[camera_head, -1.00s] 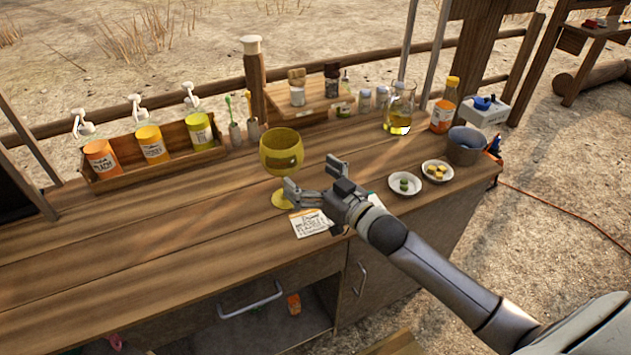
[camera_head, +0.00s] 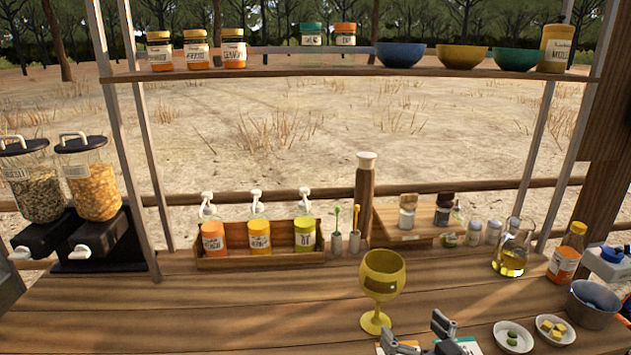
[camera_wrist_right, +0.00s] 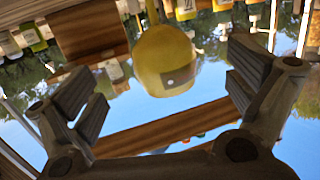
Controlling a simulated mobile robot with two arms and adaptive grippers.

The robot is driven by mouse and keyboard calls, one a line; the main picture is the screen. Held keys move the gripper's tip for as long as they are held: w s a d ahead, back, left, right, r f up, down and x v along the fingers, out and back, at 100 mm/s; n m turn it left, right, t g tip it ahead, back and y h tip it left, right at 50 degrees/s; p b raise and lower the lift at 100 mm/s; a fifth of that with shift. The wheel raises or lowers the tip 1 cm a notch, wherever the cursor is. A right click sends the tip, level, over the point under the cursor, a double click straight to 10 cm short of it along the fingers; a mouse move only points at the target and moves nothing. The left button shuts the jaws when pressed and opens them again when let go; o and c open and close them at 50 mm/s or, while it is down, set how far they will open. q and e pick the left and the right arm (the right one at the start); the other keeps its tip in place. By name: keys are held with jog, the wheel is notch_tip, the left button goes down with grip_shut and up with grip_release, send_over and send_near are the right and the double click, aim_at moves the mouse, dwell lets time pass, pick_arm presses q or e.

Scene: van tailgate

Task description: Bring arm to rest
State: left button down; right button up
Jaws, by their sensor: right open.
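My right gripper (camera_head: 428,335) is at the bottom edge of the head view, low over the wooden counter. Its fingers are spread and nothing is between them. In the right wrist view the two fingers of the right gripper (camera_wrist_right: 165,95) stand wide apart. A yellow goblet (camera_head: 382,275) stands upright on the counter, just left of and beyond the gripper, apart from it. The goblet's bowl also shows in the wrist view (camera_wrist_right: 164,58), beyond the gap between the fingers. My left gripper is in neither view.
The counter (camera_head: 200,315) is bare at left and centre. A wooden box (camera_head: 265,258) holds several pump bottles. Two white dishes (camera_head: 512,345) lie right of the gripper, near a grey pot (camera_head: 594,303). A glass jug (camera_head: 511,254) stands behind. A shelf (camera_head: 300,76) runs above.

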jog(key=s+a+f+g+h, duration=0.1)
jog(key=s+f+g, duration=0.35)
jog(key=s, duration=0.55)
jog(key=s+a+f+g+h, duration=0.15)
jog(key=s+f+g, duration=0.3)
jog(key=s, duration=0.45)
jog(key=s+f+g+h, duration=0.2)
jog(key=s+f+g, duration=0.3)
jog(key=s, duration=0.5)
notch_tip(320, 180, down, 26)
jog(key=s, duration=0.2)
jog(key=s+d+f+g, duration=0.1)
jog(key=s+d+f, duration=0.2)
jog(key=s+f, duration=1.3)
jog(key=shift+s, duration=0.25)
